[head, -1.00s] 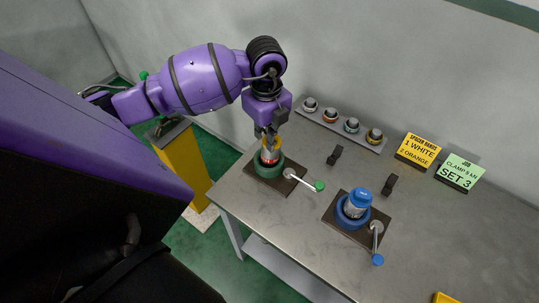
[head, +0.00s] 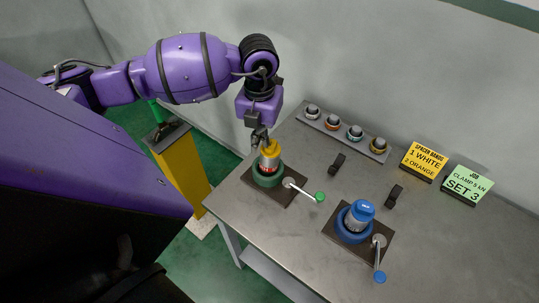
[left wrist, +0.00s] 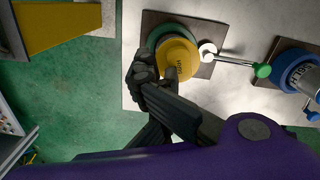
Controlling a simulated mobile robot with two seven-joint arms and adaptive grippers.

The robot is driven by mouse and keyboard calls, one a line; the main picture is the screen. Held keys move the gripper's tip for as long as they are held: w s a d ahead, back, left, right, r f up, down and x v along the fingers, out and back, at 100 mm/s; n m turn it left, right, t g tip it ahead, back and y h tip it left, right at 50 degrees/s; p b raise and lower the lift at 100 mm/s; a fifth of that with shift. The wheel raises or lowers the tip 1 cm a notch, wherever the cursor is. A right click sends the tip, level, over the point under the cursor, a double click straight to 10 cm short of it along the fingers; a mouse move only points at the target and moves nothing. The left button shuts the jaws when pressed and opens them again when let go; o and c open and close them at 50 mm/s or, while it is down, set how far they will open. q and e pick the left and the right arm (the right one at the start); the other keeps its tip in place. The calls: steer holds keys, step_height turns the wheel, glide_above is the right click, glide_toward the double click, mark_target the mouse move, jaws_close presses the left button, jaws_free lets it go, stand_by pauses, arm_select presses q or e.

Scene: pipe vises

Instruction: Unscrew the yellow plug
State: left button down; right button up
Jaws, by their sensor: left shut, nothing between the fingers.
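The yellow plug (head: 270,150) sits on top of an upright pipe held in the green vise (head: 267,178), near the table's left end. It also shows in the left wrist view (left wrist: 179,58), with dark lettering on its top. My left gripper (head: 259,139) is shut and empty, just above and to the left of the plug. In the left wrist view its dark fingers (left wrist: 157,76) overlap the plug's lower left edge; I cannot tell whether they touch it. The green-knobbed handle (head: 318,197) points right. My right gripper is out of view.
A blue vise (head: 351,225) holds a pipe with a blue plug (head: 361,210). A rack (head: 345,137) with several banded pieces stands at the back. Two signs (head: 423,160) (head: 467,185) and two small black items (head: 337,163) (head: 394,195) are on the table. A yellow pedestal (head: 182,170) stands at left.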

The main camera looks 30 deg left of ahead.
arm_select(q)
steer(key=m, duration=0.2)
steer(key=b, duration=0.1)
steer(key=shift+w+a+f+m, duration=0.2)
steer(key=shift+w+f+m, duration=0.05)
steer(key=shift+f+m, duration=0.15)
steer(key=shift+w+r+m+b, duration=0.2)
steer(key=shift+m+b, duration=0.1)
steer(key=shift+m, duration=0.7)
steer(key=m, duration=0.1)
steer(key=w+m+b, duration=0.1)
steer(key=m, duration=0.1)
steer(key=shift+f+m+b, duration=0.15)
steer(key=shift+m+b, duration=0.15)
steer(key=shift+w+m, duration=0.1)
steer(key=shift+m, duration=0.5)
steer(key=shift+w+r+m+b, duration=0.25)
steer(key=shift+m+b, duration=0.25)
steer(key=shift+m, duration=0.4)
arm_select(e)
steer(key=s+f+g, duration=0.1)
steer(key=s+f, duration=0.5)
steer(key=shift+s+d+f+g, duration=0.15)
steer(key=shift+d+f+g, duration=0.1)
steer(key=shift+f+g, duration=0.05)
arm_select(q)
steer(key=shift+d+r, duration=0.1)
steer(key=shift+d, duration=0.1)
